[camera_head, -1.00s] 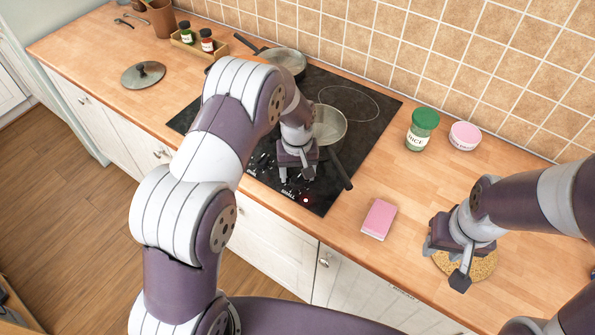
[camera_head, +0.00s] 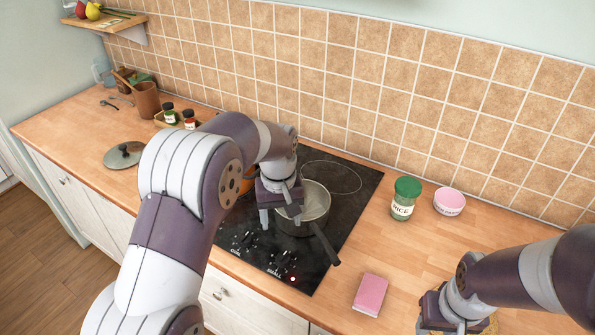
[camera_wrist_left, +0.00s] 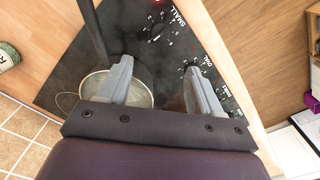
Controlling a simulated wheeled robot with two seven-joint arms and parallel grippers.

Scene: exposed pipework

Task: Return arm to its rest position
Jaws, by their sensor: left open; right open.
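My left gripper (camera_head: 281,216) is open and empty over the black hob (camera_head: 340,222), beside and partly in front of a grey saucepan (camera_head: 318,203). The saucepan stands on the hob with its dark handle toward the front right. The left wrist view shows the open fingers (camera_wrist_left: 158,65), with the saucepan (camera_wrist_left: 145,90) partly behind one of them and the hob knobs beyond. I cannot tell whether the gripper touches the pan. My right gripper (camera_head: 450,325) is at the bottom right, cut off by the picture edge, over a round cork-like mat (camera_head: 490,325), mostly hidden.
A pan lid (camera_head: 123,154) and spice jars (camera_head: 169,114) are at left. The tiled wall (camera_head: 400,90) bounds the back. A red light glows on the hob's front.

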